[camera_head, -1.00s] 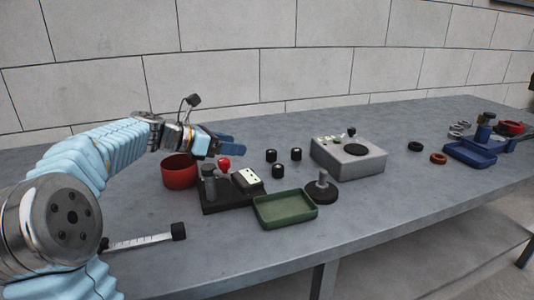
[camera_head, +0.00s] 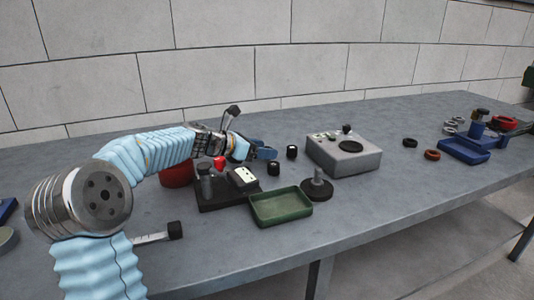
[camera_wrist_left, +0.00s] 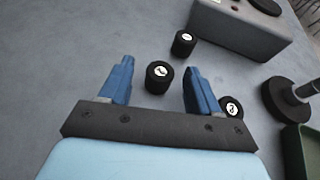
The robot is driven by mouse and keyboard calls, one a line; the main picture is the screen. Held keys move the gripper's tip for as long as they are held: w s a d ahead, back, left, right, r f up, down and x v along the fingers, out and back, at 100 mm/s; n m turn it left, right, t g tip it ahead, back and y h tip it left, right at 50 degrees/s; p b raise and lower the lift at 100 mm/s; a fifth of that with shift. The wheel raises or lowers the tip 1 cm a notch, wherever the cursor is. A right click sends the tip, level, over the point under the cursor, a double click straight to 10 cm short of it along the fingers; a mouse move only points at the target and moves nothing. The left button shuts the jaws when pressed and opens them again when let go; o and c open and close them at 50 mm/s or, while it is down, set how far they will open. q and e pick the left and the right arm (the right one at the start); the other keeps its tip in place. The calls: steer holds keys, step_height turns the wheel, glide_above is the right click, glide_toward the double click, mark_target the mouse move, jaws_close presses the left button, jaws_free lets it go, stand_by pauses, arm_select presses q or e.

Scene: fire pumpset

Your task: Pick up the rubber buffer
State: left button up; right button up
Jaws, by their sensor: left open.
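The rubber buffers appear to be the small black cylinders with pale marked tops. In the left wrist view, one buffer (camera_wrist_left: 157,84) stands between my left gripper's (camera_wrist_left: 161,70) two blue fingers, with gaps on both sides. A second buffer (camera_wrist_left: 183,43) stands beyond the fingertips, and a third (camera_wrist_left: 231,107) is just outside the right finger. In the head view, my left gripper (camera_head: 267,153) is open and low over the table, hiding one buffer. The other two buffers show there, one to its right (camera_head: 292,152) and one in front (camera_head: 273,169). My right gripper is not in view.
A grey control box (camera_head: 343,157) stands right of the buffers. A green tray (camera_head: 281,208), a black round base with a post (camera_head: 317,190) and a black fixture (camera_head: 212,197) are in front. A red pot (camera_head: 175,175) is partly behind my arm. A blue tray (camera_head: 465,151) sits far right.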

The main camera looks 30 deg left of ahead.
arm_select(q)
steer(key=c, duration=1.1)
